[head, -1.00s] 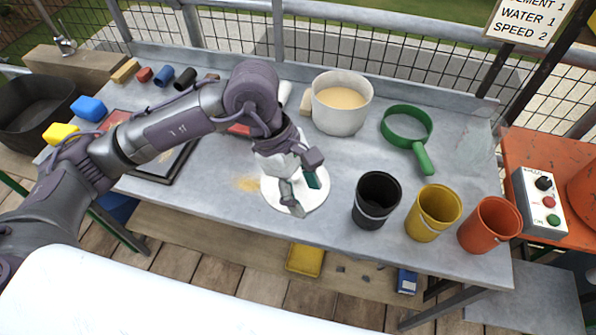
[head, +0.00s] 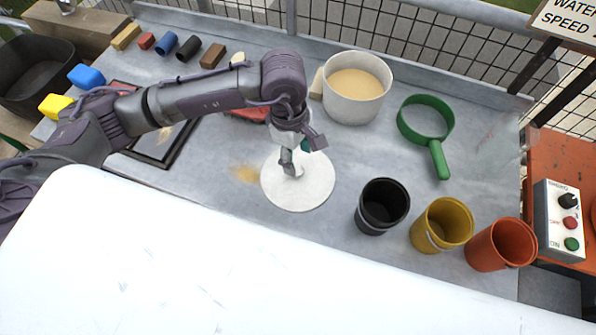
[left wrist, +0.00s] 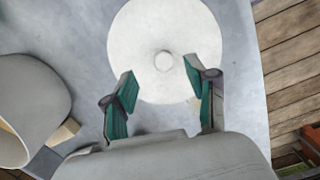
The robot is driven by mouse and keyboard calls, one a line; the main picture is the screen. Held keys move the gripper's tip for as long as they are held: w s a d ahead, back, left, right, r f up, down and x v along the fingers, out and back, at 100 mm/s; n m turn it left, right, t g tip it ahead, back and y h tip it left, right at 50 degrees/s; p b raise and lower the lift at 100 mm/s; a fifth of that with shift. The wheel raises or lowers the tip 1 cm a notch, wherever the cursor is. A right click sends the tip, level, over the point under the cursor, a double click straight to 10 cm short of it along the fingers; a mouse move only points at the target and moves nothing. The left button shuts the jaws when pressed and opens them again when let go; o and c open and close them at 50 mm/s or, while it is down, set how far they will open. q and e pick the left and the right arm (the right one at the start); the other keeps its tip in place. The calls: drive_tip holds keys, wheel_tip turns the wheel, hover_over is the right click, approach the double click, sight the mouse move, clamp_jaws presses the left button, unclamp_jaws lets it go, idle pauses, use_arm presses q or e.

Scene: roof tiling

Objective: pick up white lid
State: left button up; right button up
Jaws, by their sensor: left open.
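The white lid (head: 308,190) is a flat round disc lying on the grey table. In the left wrist view the white lid (left wrist: 150,35) shows a small round knob (left wrist: 164,61) at its centre. My left gripper (head: 296,168) is above the lid's far part in the head view. In the left wrist view my left gripper (left wrist: 160,85) is open, its two green-padded fingers apart, with the knob just beyond and between the tips. Nothing is between the fingers. In the head view the knob is hard to make out behind the gripper. My right gripper does not show.
A white pot (head: 355,105) of tan material stands behind the lid. A green sieve (head: 437,150) lies to the right. Black (head: 378,226), yellow (head: 440,240) and orange (head: 497,258) buckets stand at the front right. A dark-framed tray (head: 165,160) lies left.

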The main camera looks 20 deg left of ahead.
sight(298, 170)
use_arm(q)
drive_tip(key=shift+s+f, duration=0.15)
drive_tip(key=shift+f, duration=0.35)
wheel_tip(298, 170, down, 4)
drive_tip(key=shift+s+d+r+p, duration=0.1)
drive_tip(key=shift+s+r+p, duration=0.05)
drive_tip(key=shift+p, duration=0.7)
drive_tip(key=shift+f, duration=0.4)
drive_tip(key=shift+c, duration=0.2)
clamp_jaws()
